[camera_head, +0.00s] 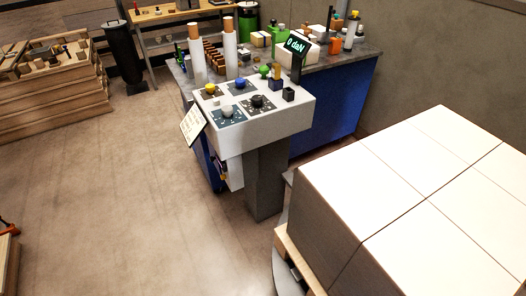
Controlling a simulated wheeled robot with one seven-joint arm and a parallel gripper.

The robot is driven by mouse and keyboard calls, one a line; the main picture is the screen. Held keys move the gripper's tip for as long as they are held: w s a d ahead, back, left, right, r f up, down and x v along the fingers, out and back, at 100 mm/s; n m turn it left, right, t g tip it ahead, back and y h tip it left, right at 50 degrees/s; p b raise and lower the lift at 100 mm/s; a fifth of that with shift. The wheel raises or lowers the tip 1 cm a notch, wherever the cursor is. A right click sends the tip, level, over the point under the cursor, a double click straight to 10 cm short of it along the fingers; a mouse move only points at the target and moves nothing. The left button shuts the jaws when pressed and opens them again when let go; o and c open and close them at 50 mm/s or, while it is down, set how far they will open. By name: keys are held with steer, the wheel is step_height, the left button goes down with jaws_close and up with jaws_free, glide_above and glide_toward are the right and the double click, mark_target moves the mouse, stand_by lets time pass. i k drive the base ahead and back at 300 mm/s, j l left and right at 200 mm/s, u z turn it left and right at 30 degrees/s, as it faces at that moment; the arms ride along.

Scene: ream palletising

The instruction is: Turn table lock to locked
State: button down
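A white control console (241,128) on a grey pedestal (265,185) stands in the middle of the view. Its top carries several knobs on dark plates: a yellow knob (210,88), a blue knob (240,83), a pale knob (226,110) and a black knob (258,101). The labels are too small to read, so I cannot tell which is the table lock or how it is set. At right, white-topped blocks (410,185) sit on a wooden pallet (289,255), over a grey round edge that may be the table. My gripper is not in view.
A display (298,43) reading "0 daN" stands at the console's back right. A blue workbench (330,108) with tall white rolls (229,55) and small items is behind. Wooden crates (55,105) are stacked at left. The floor (120,200) left of the console is clear.

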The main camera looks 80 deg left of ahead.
mark_target(209, 88)
steer(key=k+u, duration=0.1)
steer(key=u, duration=0.35)
steer(key=j+u, duration=0.15)
steer(key=u, duration=0.3)
steer(key=j+u, duration=0.15)
steer(key=u, duration=0.3)
steer(key=l+u, duration=0.15)
steer(key=u, duration=0.3)
steer(key=l+u, duration=0.1)
steer(key=u, duration=0.35)
steer(key=l+u, duration=0.15)
steer(key=u, duration=0.25)
steer(key=i+j, duration=0.15)
steer(key=j, duration=0.25)
steer(key=i+j, duration=0.15)
steer(key=j, duration=0.25)
steer(key=i+j+z, duration=0.1)
steer(key=j, duration=0.25)
steer(key=i+j, duration=0.2)
steer(key=j, duration=0.2)
steer(key=i+z, duration=0.1)
steer(key=i, duration=0.65)
